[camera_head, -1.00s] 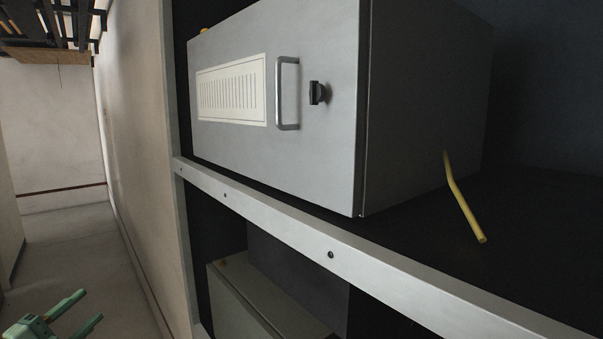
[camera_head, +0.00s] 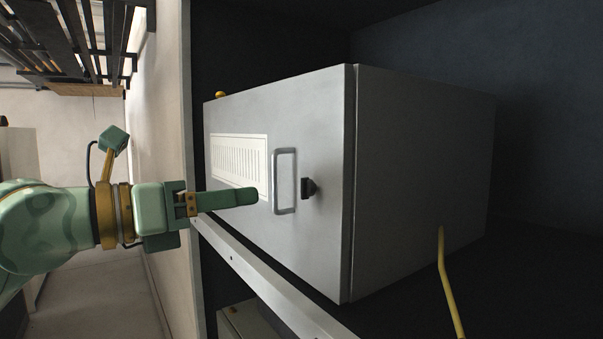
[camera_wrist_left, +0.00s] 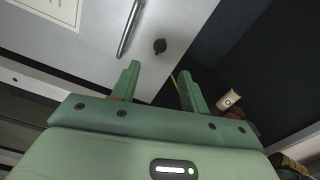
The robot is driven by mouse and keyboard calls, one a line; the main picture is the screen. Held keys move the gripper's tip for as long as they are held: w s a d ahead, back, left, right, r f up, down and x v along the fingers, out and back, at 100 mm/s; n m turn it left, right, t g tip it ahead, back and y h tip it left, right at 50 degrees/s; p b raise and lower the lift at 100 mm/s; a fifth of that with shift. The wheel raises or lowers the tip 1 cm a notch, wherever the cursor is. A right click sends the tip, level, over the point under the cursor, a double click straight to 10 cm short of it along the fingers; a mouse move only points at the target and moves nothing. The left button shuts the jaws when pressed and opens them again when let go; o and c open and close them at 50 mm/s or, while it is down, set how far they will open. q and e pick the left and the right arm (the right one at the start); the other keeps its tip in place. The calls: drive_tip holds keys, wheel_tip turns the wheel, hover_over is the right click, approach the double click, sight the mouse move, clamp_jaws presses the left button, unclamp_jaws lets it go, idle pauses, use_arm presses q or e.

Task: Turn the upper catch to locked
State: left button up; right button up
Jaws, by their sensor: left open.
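The upper catch (camera_head: 308,188) is a small black knob on the front of the grey upper cabinet (camera_head: 400,150), just right of the metal door handle (camera_head: 284,181). My left gripper (camera_head: 256,196) points at the cabinet front from the left, its fingertips left of the handle in the head view. In the left wrist view the catch (camera_wrist_left: 159,46) shows beyond the two spread fingers (camera_wrist_left: 157,75), apart from them. The left gripper is open and empty. The right gripper does not show.
The cabinet stands on a rack shelf with a pale front rail (camera_head: 262,286). A yellow cable (camera_head: 447,275) sticks out at the cabinet's right side. A lower cabinet (camera_head: 245,322) shows below. An orange lamp (camera_head: 221,94) sits on top.

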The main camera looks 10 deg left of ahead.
use_arm(q)
drive_tip(key=p+x, duration=0.3)
drive_tip(key=x, duration=0.7)
drive_tip(key=shift+w+d+p, duration=0.15)
drive_tip(key=shift+w+p, duration=0.1)
drive_tip(key=shift+p, duration=0.15)
clamp_jaws()
